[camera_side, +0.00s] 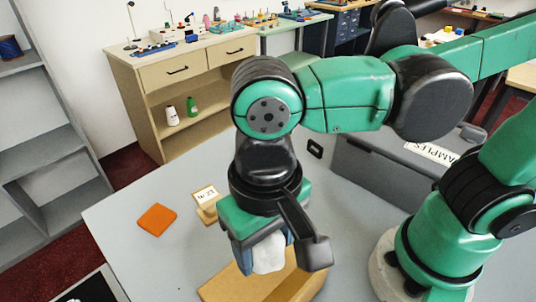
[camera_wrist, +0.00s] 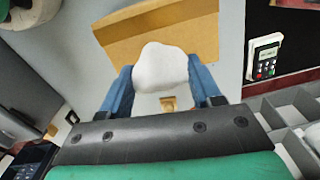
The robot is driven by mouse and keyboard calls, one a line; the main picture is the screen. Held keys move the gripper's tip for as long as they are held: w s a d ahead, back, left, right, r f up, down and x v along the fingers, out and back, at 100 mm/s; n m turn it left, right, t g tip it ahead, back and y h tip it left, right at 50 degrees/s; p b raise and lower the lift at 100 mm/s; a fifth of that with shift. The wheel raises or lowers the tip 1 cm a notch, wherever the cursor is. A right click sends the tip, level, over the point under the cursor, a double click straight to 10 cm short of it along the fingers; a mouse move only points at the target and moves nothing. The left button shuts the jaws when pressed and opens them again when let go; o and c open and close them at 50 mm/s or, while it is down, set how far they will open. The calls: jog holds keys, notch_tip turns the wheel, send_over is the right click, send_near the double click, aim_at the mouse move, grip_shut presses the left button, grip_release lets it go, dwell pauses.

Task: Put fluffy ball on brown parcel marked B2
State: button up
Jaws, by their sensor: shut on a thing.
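The fluffy ball (camera_side: 268,254) is white and lumpy. My gripper (camera_side: 266,247) is shut on it, with a blue finger on each side; the wrist view also shows the ball (camera_wrist: 160,68) between the fingers. A tan-brown parcel (camera_side: 222,288) lies on the grey counter below and behind the ball, partly hidden by my gripper. In the wrist view the parcel (camera_wrist: 205,35) is beyond the ball, and the ball overlaps its near edge. The ball looks held above the counter, apart from the parcel. No B2 mark shows on the visible part of the parcel.
A small tan block with a white label (camera_side: 207,196) stands left of my gripper; its text is unclear. An orange square (camera_side: 157,219) lies farther left. A grey box reading AMPLES (camera_side: 385,172) stands at the right. A keypad device (camera_wrist: 264,57) lies on black.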

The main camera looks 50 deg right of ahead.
aim_at(267, 263)
jog(key=shift+f, duration=2.15)
jog(key=shift+f, duration=0.1)
jog(key=o, duration=1.2)
notch_tip(267, 263, up, 12)
jog(key=shift+f, duration=0.1)
jog(key=shift+w+d, duration=0.15)
jog(key=shift+w, duration=0.1)
jog(key=w+d+f+t, duration=0.2)
jog(key=w+d, duration=0.1)
jog(key=d, duration=0.2)
jog(key=w+d+f+n+t, duration=0.1)
jog(key=w+d+f+t, duration=0.1)
jog(key=d, duration=0.4)
jog(key=w+d+f+t, duration=0.2)
jog(key=w+d+t, duration=0.1)
jog(key=d, duration=0.3)
jog(key=shift+w+d+f+n, duration=0.1)
jog(key=shift+w+f+n, duration=0.1)
jog(key=shift+w, duration=0.25)
jog(key=shift+w+d+f+n, duration=0.1)
jog(key=shift+w+f+n, duration=0.1)
jog(key=shift+w, duration=0.25)
